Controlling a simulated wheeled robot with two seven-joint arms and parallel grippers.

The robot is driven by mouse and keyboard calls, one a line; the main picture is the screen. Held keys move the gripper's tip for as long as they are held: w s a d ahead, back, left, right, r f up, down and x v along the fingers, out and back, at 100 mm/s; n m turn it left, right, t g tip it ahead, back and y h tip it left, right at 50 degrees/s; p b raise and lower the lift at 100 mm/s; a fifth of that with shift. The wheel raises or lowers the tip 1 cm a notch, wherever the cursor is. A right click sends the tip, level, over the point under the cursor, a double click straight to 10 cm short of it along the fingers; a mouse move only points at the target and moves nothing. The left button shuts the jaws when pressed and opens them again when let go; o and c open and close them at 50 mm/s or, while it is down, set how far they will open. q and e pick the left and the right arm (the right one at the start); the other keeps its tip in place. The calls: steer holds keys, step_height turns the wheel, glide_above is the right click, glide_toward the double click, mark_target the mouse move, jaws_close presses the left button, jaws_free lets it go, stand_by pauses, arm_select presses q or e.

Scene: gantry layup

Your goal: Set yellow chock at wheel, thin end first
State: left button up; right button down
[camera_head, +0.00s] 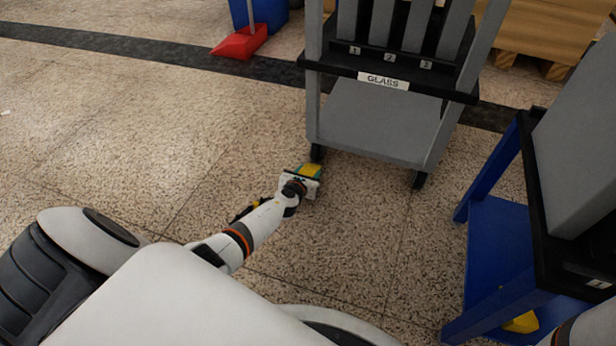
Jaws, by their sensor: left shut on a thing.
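A yellow chock (309,169) sits in my left gripper (305,174), which is shut on it low over the floor. The chock is just in front of the left front wheel (317,153) of a grey rack marked GLASS (383,82). Most of the chock is hidden by the gripper, so I cannot tell which end is thin or whether it touches the wheel. My right gripper is out of view; only a bit of what looks like my right arm shows at the lower right corner.
The rack's right front wheel (419,180) stands on the speckled floor. A blue cart (495,240) stands at the right, with a yellow piece (521,322) by its base. A red dustpan (239,43) lies at the back. Floor at the left is clear.

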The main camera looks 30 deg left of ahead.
arm_select(q)
steer(key=shift+r, duration=0.15)
steer(key=o, duration=1)
steer(key=shift+f, duration=0.2)
steer(key=shift+o, duration=0.2)
steer(key=shift+r, duration=0.1)
steer(key=shift+r, duration=0.3)
steer(key=p+v, duration=0.6)
steer(key=v, duration=0.5)
steer(key=shift+f+p, duration=0.15)
steer(key=shift+p, duration=0.25)
steer(key=shift+s+d, duration=0.1)
steer(key=shift+s, duration=0.4)
